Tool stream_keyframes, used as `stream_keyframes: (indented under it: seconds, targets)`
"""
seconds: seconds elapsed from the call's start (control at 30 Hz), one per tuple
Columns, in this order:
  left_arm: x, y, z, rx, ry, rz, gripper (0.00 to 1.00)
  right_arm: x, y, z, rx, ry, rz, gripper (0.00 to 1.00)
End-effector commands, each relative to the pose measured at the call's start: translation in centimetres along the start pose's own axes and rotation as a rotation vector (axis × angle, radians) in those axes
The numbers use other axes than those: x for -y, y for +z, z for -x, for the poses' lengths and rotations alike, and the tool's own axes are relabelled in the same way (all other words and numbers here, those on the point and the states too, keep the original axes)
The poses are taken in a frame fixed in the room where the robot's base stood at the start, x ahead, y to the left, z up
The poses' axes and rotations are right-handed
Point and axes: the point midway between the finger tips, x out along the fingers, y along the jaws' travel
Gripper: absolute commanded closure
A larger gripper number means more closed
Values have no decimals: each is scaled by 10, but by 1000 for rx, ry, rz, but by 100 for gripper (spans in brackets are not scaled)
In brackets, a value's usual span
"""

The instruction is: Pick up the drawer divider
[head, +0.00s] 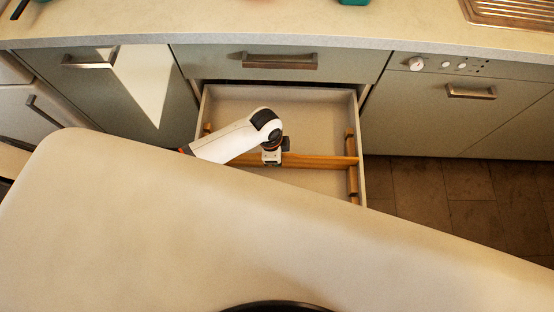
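The wooden drawer divider (322,161) is in the open drawer (228,98) in the head view. Its long bar runs across the drawer, with a short crosspiece at the right end by the drawer wall and part of another at the left. My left gripper (272,158) points down at the middle of the long bar and overlaps it in the picture. I cannot tell whether its fingers are open or shut, or whether they touch the bar. My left arm hides part of the bar's left half. My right gripper is not in view.
A pale rounded surface (150,230) fills the foreground and hides the drawer's near end. A closed drawer (215,63) and the countertop (200,24) are above the open one. Cabinet fronts stand on both sides. The tiled floor (430,190) at right is clear.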

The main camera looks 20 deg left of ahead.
Motion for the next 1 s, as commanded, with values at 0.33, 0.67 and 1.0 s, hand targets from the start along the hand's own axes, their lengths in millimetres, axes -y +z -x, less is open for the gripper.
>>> stream_keyframes:
  seconds: [0.33,0.67,1.0]
  targets:
    - [0,1,-13,1,1,-1,66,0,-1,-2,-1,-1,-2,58]
    - [0,0,-13,1,1,-1,100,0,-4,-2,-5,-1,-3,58]
    - [-1,2,-3,3,4,-1,100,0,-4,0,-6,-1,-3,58]
